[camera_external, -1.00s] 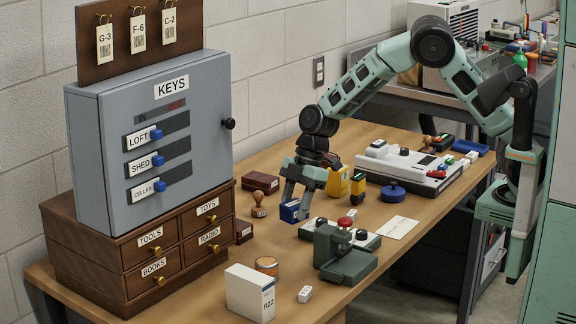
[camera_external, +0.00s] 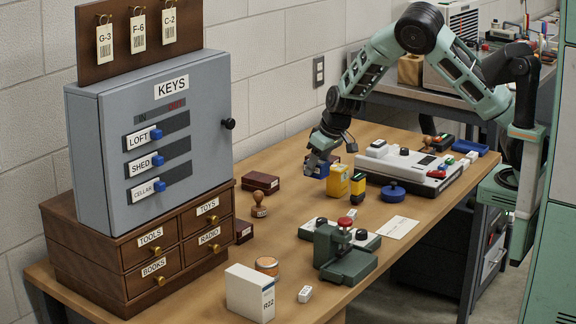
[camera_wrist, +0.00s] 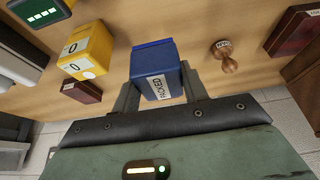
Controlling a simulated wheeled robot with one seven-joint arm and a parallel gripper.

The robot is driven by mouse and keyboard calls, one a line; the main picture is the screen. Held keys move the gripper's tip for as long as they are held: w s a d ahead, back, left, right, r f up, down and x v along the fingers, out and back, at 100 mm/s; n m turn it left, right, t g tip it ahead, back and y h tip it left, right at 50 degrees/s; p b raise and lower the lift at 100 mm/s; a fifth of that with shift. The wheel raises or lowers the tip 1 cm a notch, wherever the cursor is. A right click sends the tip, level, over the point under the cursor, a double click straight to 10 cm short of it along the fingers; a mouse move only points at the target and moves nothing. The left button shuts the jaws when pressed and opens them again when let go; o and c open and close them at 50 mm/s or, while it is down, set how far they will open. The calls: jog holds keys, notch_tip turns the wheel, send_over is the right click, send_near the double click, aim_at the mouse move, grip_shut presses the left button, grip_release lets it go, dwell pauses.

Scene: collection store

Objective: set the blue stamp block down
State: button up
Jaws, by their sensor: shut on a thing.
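The blue stamp block (camera_external: 322,171) is between the fingers of my gripper (camera_external: 314,163), near the wall side of the table. In the wrist view the blue stamp block (camera_wrist: 155,62) has a white label on its near face, and the two fingers of my gripper (camera_wrist: 158,92) press on its sides. In the external view my gripper partly covers the block. I cannot tell whether its underside touches the table (camera_external: 222,268).
A wooden-handled stamp (camera_external: 259,204) and dark red box (camera_external: 261,181) are to the left. Bare wood lies in front.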

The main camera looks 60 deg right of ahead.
aim_at(312, 206)
notch_tip(312, 206, down, 9)
jog(key=shift+f+b, duration=0.2)
jog(key=shift+b, duration=0.7)
jog(key=shift+f, duration=0.1)
jog(key=shift+f, duration=0.1)
jog(key=o, duration=1)
